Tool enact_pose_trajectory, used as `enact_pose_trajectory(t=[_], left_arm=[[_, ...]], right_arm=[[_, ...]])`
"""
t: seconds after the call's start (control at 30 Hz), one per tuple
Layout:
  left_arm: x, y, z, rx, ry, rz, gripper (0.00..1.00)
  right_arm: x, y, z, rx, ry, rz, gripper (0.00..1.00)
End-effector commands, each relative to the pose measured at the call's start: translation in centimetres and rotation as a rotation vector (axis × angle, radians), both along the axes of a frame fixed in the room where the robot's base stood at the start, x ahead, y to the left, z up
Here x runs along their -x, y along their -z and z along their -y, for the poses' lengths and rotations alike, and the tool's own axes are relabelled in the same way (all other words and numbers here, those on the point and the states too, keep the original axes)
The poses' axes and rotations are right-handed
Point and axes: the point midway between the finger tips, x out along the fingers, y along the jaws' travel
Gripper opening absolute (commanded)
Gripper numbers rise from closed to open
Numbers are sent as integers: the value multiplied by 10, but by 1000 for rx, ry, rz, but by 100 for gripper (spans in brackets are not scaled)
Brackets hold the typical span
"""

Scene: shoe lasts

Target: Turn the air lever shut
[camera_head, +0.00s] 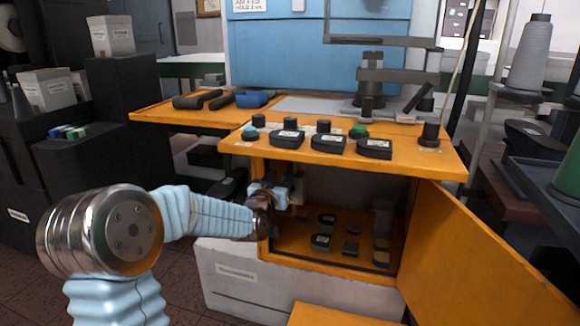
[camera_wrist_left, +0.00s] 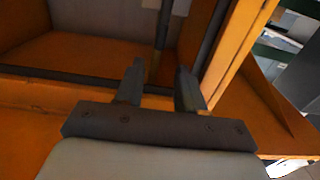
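My left arm reaches in from the left to the left front edge of the open orange cabinet (camera_head: 330,266). My left gripper (camera_head: 286,192) is at that edge, just under the tabletop, small and partly hidden by my wrist. In the left wrist view, its two dark fingers (camera_wrist_left: 160,85) stand apart with a clear gap. A thin dark upright piece (camera_wrist_left: 161,38) with a pale fitting at its top shows beyond the gap. It may be the air lever, but I cannot tell for sure. Contact with the fingers does not show. My right gripper is not in view.
The orange tabletop (camera_head: 400,149) above holds several black blocks and knobs. The cabinet door (camera_head: 470,262) stands open to the right. Small dark parts (camera_head: 321,241) lie inside the cabinet. A thread cone (camera_head: 530,52) stands at the right.

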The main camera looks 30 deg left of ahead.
Motion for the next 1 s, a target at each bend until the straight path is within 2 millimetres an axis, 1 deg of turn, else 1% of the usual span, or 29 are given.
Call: enact_pose_trajectory(t=[0.03, 0.2, 0.3, 0.4, 0.57, 0.8, 0.87, 1.0], left_arm=[[-13, 0, -2, -1, 1, -2, 38], [-50, 0, -11, 0, 1, -2, 38], [-67, 0, -15, -1, 1, -2, 38], [-79, 1, -18, 0, 1, -3, 38], [-87, 1, -21, 0, 1, -2, 38], [-88, 1, -20, 2, 1, -3, 38], [-88, 1, -20, 2, 1, -3, 31], [-88, 1, -20, 2, 1, -3, 9]], right_arm=[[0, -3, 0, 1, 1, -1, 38], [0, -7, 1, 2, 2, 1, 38], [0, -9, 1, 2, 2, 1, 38], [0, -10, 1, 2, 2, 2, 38], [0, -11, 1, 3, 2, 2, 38], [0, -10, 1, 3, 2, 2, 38], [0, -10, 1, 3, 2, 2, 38], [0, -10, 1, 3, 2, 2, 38]])
